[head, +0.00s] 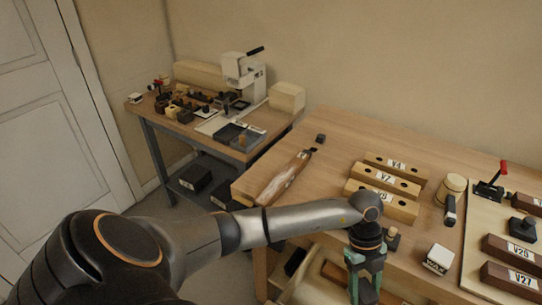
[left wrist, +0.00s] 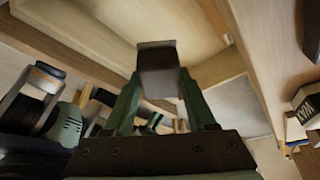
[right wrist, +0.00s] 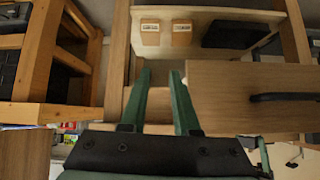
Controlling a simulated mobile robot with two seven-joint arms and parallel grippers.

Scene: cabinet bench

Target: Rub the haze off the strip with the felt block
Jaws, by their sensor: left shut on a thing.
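A long brown strip with a pale, cloudy middle (head: 285,178) lies at an angle on the bench's left end; I take it for the hazed strip. My left gripper (head: 364,288) is low at the bench's front edge, over an open drawer, well right of the strip. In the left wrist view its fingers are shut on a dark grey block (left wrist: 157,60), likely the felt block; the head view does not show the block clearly. My right gripper (right wrist: 161,74) is open and empty in front of the cabinet, and is out of the head view.
Wooden blocks V4 (head: 397,166) and V7 (head: 386,178) stand mid-bench. A small dark cube (head: 320,138) sits near the strip. A white box (head: 437,258) and a red-handled clamp (head: 490,188) are right. A drawer front with a black handle (right wrist: 290,97) is beside my right gripper.

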